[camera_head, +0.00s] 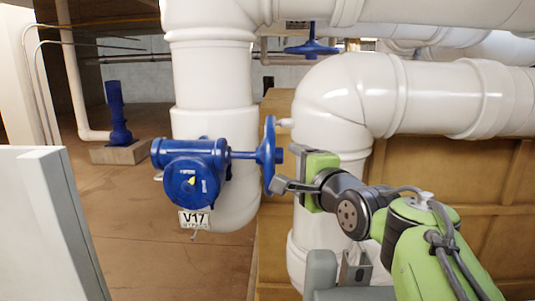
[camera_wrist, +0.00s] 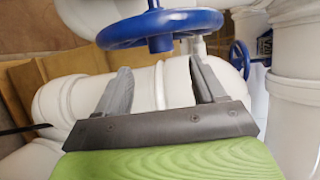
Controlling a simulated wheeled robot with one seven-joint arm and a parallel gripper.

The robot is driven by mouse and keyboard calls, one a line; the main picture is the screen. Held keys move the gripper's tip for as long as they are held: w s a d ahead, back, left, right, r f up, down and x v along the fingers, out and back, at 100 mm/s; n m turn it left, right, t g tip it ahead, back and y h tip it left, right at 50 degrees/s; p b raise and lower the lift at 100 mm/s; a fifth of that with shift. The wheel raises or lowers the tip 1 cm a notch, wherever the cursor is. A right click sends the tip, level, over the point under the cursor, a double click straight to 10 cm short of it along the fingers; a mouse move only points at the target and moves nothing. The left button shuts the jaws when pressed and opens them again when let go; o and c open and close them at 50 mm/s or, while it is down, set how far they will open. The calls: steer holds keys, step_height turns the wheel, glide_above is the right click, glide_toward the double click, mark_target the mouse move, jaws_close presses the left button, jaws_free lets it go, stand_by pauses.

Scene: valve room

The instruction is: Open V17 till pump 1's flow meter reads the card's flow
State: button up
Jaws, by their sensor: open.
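The blue valve (camera_head: 193,170) on the white pipe carries a tag (camera_head: 194,219) reading V17; its smaller second line is unclear. Its blue handwheel (camera_head: 270,155) stands nearly edge-on at the end of a short stem. My gripper (camera_head: 285,168) is open, just right of the handwheel and facing it. In the wrist view the handwheel (camera_wrist: 160,28) crosses the top, beyond the two grey fingers (camera_wrist: 160,66). Nothing is held between them. I cannot tell whether a finger touches the wheel. No flow meter or card is recognisable in either view.
Large white pipes (camera_head: 345,95) run behind and above my arm, before a brown panelled box (camera_head: 450,185). Another blue handwheel (camera_head: 310,47) is farther back. A blue post (camera_head: 117,110) stands on a concrete block at left. A pale panel (camera_head: 45,225) fills the lower left.

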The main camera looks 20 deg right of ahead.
mark_target(281, 159)
steer(key=w+p, duration=0.1)
steer(key=w, duration=0.6)
steer(key=shift+w+f+p, duration=0.2)
steer(key=shift+w+p, duration=0.1)
steer(key=shift+p, duration=0.1)
steer(key=shift+w+f, duration=0.2)
steer(key=shift+w, duration=0.45)
steer(key=shift+s, duration=0.15)
steer(key=c, duration=0.4)
jaws_close()
